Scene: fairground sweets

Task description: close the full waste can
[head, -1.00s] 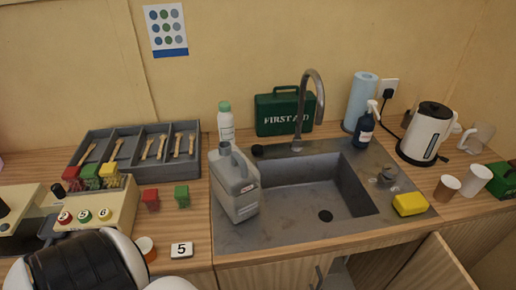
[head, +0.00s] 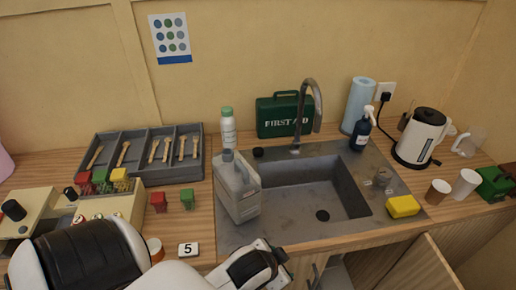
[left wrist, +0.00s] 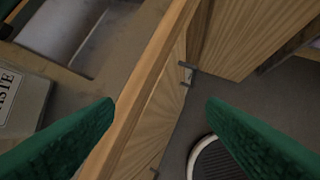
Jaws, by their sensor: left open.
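The waste can (head: 238,196) is a grey jerrycan on the left part of the steel sink top, upright, with its neck (head: 227,156) at the top. I cannot tell whether the neck is open. Part of the can with a label ending "STE" shows at the left edge of the left wrist view (left wrist: 22,98). A small round black cap (head: 258,152) lies behind the sink basin, apart from the can. My left gripper (left wrist: 160,106) is open and empty, in front of the counter edge. Its fingertips are hidden in the head view. My right gripper is not in view.
The tap (head: 308,110) rises behind the basin (head: 310,190). A yellow sponge (head: 403,206) lies right. A cupboard door (head: 425,265) stands open below.

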